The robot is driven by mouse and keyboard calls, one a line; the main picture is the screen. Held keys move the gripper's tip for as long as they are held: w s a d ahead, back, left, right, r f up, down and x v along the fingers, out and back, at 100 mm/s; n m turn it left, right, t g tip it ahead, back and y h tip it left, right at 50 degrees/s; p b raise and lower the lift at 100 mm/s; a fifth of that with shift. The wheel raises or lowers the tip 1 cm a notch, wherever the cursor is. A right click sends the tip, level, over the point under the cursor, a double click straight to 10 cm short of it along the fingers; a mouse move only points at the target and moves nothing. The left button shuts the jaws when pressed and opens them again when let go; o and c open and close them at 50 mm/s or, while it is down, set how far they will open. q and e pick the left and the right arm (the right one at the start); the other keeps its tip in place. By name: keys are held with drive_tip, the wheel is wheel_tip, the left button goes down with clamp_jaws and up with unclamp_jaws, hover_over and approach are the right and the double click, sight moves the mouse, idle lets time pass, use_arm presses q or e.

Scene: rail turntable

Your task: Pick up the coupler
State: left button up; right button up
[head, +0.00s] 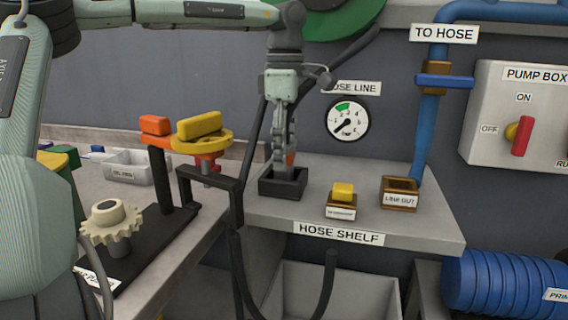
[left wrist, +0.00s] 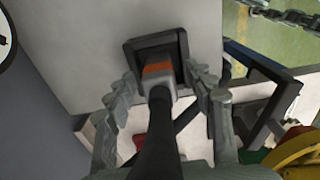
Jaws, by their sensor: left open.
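The coupler (left wrist: 159,83), a grey piece with an orange band on the end of a black hose, stands in a black square holder (left wrist: 183,45) in the left wrist view. My left gripper (head: 284,160) points down just above the holder. Its fingers are open, one on each side of the coupler, with gaps showing in the left wrist view (left wrist: 164,88). My right gripper is not in view.
On the hose shelf (head: 420,232), a block with a yellow top (head: 342,198) and a LINE OUT socket (head: 400,194) stand right of the holder. A black bracket (head: 215,190) stands to its left. A gauge (head: 348,118) hangs on the wall.

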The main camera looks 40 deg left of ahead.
use_arm(q)
clamp_jaws()
drive_tip(key=shift+r, duration=0.15)
